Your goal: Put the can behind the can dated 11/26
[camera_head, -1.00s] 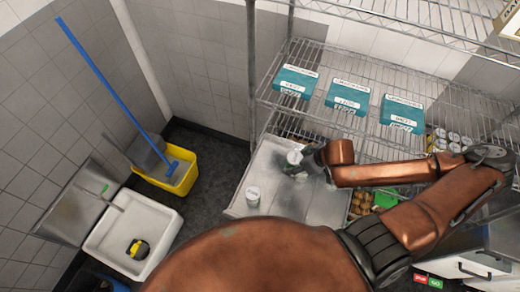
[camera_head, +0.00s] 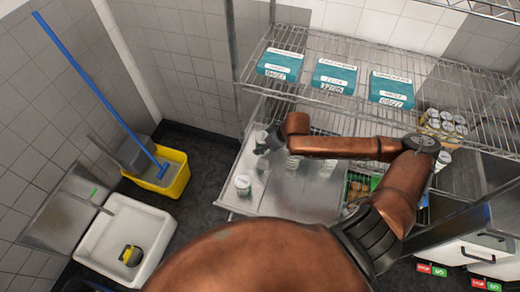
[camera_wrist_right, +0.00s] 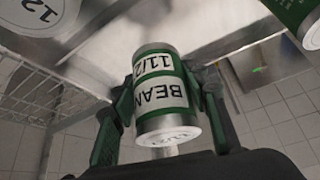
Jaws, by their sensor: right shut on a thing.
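My right gripper (camera_head: 268,142) is over the left back part of the metal shelf surface (camera_head: 318,196). In the wrist view, the right gripper (camera_wrist_right: 168,90) is shut on a green and white can (camera_wrist_right: 160,84). Its label reads "BEAN" and "11/2"; the last digit is hidden by a finger. Another can (camera_head: 243,185) stands at the front left of the surface, and one (camera_head: 293,162) stands right of the gripper. In the wrist view, one can (camera_wrist_right: 40,12) shows "12" on its lid, and another is cut off at upper right (camera_wrist_right: 303,22). My left gripper is not in view.
A wire shelf (camera_head: 300,96) above holds three teal boxes (camera_head: 335,76). Several cans (camera_head: 445,122) stand at the right. A white sink (camera_head: 128,238) and a yellow bucket (camera_head: 160,174) are left of the shelving. The front middle of the metal surface is clear.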

